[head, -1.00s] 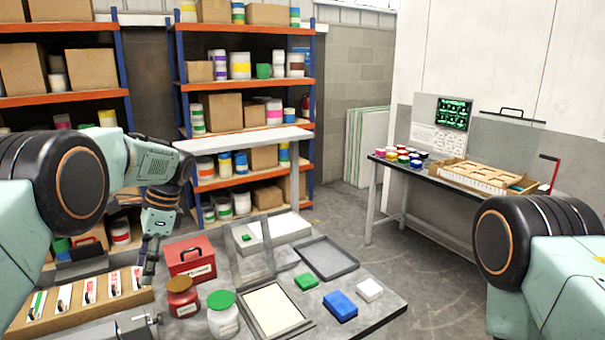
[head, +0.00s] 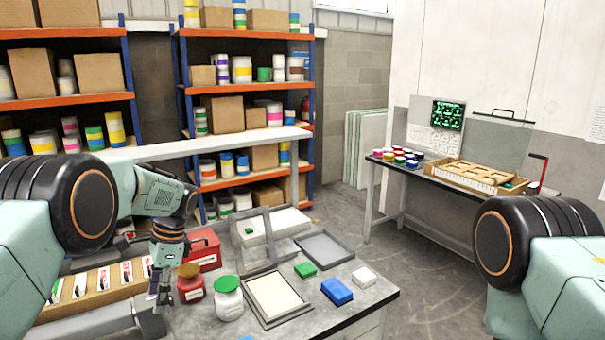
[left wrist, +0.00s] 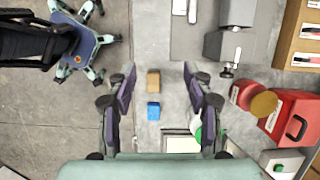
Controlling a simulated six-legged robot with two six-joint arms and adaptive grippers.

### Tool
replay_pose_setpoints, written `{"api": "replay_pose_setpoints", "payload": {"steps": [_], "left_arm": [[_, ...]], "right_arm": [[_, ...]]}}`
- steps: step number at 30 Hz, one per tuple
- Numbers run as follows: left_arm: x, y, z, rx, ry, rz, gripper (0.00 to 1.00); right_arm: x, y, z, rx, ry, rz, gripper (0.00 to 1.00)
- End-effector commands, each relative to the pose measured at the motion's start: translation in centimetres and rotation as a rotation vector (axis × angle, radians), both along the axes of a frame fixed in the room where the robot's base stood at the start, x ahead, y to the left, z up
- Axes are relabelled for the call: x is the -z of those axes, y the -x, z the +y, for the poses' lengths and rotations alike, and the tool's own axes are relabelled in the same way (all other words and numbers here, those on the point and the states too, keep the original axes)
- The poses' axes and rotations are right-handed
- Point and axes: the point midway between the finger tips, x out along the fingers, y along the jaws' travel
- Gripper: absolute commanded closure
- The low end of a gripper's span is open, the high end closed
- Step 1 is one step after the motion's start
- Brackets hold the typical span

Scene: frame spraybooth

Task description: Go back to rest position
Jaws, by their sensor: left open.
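My left gripper (head: 162,298) hangs pointing down over the left part of the bench (head: 375,300), in front of the red jar (head: 191,287). In the left wrist view its fingers (left wrist: 155,78) are apart, with nothing gripped. A tan block (left wrist: 153,82) and a blue block (left wrist: 153,111) show below, between the fingers in the picture. My left arm is bent, its forearm reaching out over the bench. My right arm shows only its upper part at the right; its gripper is out of view.
A green-lidded jar (head: 228,300) and a red box (head: 204,250) stand close to the left gripper. A framed screen (head: 275,322), a grey tray (head: 325,249) and a blue block (head: 337,291) lie further right. A wooden rack (head: 95,303) lies left. Floor is clear right of the bench.

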Motion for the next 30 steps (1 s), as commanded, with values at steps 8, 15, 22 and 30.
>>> {"api": "replay_pose_setpoints", "payload": {"steps": [8,15,22,30], "left_arm": [[9.4,4.7,-2.2,-0.102,0.073,-0.045,0.49],[18.0,13.3,-5.1,-0.299,0.157,-0.109,0.49],[22.7,23.5,-7.3,-0.535,0.203,-0.164,0.49],[22.7,34.4,-8.4,-0.804,0.203,-0.235,0.49]], "right_arm": [[0.0,-0.1,0.0,0.0,0.0,-0.002,0.6],[0.0,-0.1,0.0,0.0,0.0,-0.001,0.6],[0.0,0.0,0.0,0.0,0.0,-0.001,0.6],[0.0,-0.1,0.0,0.0,0.0,-0.001,0.6]]}}
